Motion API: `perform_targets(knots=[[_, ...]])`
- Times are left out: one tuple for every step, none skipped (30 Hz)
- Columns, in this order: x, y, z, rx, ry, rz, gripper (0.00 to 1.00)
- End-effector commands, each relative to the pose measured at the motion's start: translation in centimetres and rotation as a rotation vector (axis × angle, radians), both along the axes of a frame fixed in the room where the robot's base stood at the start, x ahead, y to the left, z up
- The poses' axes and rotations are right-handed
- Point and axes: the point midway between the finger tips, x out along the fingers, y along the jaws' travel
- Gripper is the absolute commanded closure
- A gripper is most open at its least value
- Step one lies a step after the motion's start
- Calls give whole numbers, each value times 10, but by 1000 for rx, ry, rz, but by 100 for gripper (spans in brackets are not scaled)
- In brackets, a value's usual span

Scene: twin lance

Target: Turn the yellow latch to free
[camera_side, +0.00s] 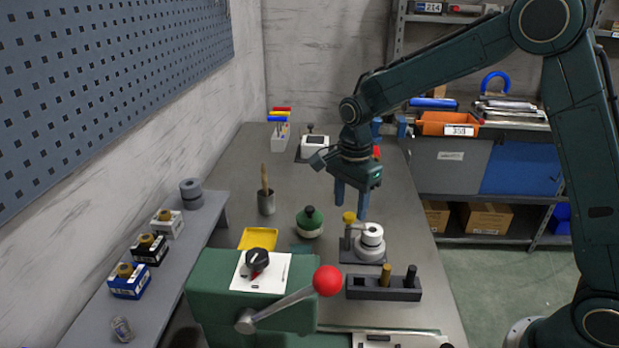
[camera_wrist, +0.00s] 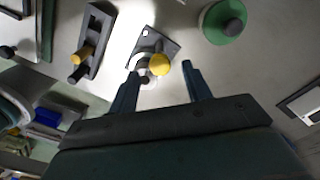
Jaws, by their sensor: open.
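The yellow latch knob (camera_side: 349,217) stands on a small grey fixture (camera_side: 370,240) with a dark base plate, on the grey bench. In the wrist view the yellow knob (camera_wrist: 160,64) and the fixture's plate (camera_wrist: 168,46) lie beyond the fingertips, with the knob roughly between them. My gripper (camera_side: 350,208) is open and empty, pointing down just above the fixture. It also shows in the wrist view (camera_wrist: 160,75), fingers apart on either side of the knob. I cannot tell whether either finger touches the knob.
A dark block with pegs (camera_side: 383,287) stands in front of the fixture. A green round container (camera_side: 310,222) sits to its left. A green machine (camera_side: 240,295) with a red-balled lever (camera_side: 327,281) is at the front left.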

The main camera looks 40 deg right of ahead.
Motion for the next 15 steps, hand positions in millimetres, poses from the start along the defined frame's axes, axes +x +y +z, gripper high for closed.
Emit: perform_targets(knots=[[0, 0, -7, 0, 3, 0, 51], [0, 0, -10, 0, 4, 0, 51], [0, 0, -13, 0, 3, 0, 51], [0, 0, -14, 0, 1, 0, 51], [0, 0, -16, 0, 1, 0, 51], [0, 0, -18, 0, 1, 0, 51], [0, 0, -19, 0, 1, 0, 51], [0, 0, -20, 0, 1, 0, 51], [0, 0, -21, 0, 1, 0, 51], [0, 0, -22, 0, 0, 0, 51], [0, 0, -22, 0, 0, 0, 51], [0, 0, -22, 0, 0, 0, 51], [0, 0, -22, 0, 0, 0, 51], [0, 0, -22, 0, 0, 0, 51], [0, 0, -22, 0, 0, 0, 51]])
